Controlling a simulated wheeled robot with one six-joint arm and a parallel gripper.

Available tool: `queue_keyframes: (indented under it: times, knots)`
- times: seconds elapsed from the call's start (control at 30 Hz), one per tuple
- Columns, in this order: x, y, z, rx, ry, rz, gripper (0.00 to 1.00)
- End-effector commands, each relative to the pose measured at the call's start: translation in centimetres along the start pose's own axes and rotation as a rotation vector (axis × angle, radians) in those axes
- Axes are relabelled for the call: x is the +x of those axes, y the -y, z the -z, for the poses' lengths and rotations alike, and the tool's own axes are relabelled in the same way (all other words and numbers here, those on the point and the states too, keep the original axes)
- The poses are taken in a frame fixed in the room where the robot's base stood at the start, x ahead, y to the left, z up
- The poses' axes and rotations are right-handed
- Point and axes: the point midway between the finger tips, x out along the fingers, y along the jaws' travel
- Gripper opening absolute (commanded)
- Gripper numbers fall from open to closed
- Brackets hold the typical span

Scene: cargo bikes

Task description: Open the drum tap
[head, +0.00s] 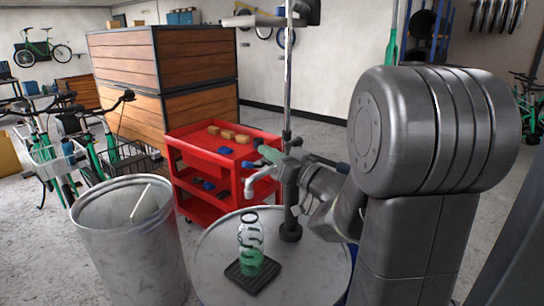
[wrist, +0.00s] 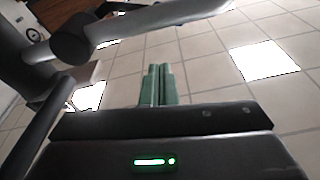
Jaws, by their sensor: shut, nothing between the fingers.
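My gripper (wrist: 156,72) is shut and empty in the wrist view, its two green fingers side by side against the ceiling. In the head view it reaches in from the right beside an upright metal pole (head: 289,100), and clutter there makes its fingertips hard to separate from the fittings. A round, whitish top (head: 215,270), perhaps the drum's, stands in front, with a bit of blue below its right edge. A clear bottle with green contents (head: 251,262) stands on a black pad (head: 240,283) there. I cannot make out the drum tap for certain.
A grey open bin (head: 135,250) with a white stick in it stands at the left. A red cart (head: 205,205) with small blocks is behind. Stacked wooden crates (head: 165,57) and green bicycles (head: 75,150) are further back. Dark tubes cross the wrist view's upper left.

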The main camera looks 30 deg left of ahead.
Motion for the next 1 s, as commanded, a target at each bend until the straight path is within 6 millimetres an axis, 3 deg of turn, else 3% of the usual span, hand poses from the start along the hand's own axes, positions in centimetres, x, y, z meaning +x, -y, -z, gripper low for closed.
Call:
queue_keyframes:
  times: [0.03, 0.6, 1.0]
  knots:
    - [0.1, 0.1, 0.7, -0.001, -0.001, -0.001, 0.00]
    - [-8.6, 0.5, 0.3, -0.002, -0.001, -0.003, 0.00]
    - [-9.8, 0.7, 0.3, 0.000, 0.000, 0.001, 0.00]
